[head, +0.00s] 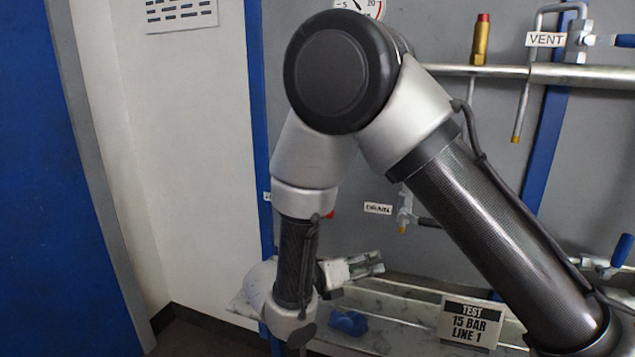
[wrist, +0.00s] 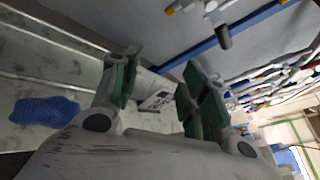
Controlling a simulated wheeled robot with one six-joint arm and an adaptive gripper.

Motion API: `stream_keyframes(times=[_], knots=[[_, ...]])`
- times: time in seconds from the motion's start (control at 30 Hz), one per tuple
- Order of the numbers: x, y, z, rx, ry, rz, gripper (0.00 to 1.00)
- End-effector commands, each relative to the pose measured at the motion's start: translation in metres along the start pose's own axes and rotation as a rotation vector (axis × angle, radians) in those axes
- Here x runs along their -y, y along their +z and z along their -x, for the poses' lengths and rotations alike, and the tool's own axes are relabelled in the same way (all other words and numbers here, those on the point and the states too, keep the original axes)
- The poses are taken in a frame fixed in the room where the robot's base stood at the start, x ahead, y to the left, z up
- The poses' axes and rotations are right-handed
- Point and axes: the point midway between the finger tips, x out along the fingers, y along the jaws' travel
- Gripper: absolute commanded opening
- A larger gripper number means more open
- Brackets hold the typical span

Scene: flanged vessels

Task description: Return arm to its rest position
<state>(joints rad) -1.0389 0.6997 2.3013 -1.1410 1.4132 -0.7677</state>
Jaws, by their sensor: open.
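My arm shows large in the middle and right of the head view, bent at the elbow with its lower end hanging down. My gripper (head: 380,264) points to the right, above the bench ledge and in front of the grey panel. In the wrist view its two fingers with green pads (wrist: 158,88) stand apart, with nothing between them. The gripper is clear of the panel's fittings, as far as the views show.
A grey panel (head: 350,170) carries pipes, a VENT label (head: 546,40), a DRAIN label (head: 378,208) and blue-handled valves. A metal ledge (head: 400,310) bears a blue cloth (head: 348,322) and a TEST sign (head: 470,322). The blue cloth also shows in the wrist view (wrist: 45,110).

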Motion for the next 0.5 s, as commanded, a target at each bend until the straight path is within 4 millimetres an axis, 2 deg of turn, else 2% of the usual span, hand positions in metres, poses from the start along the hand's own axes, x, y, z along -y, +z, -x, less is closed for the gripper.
stream_keyframes(times=[0.03, 0.2, 0.3, 0.5], knots=[[0.024, -0.002, -0.013, -0.109, -0.040, -0.140, 0.44], [0.098, -0.022, -0.041, -0.463, -0.230, -0.631, 0.44], [0.136, -0.033, -0.047, -0.651, -0.362, -0.911, 0.44], [0.194, -0.046, -0.046, -0.971, -0.631, -1.414, 0.44]])
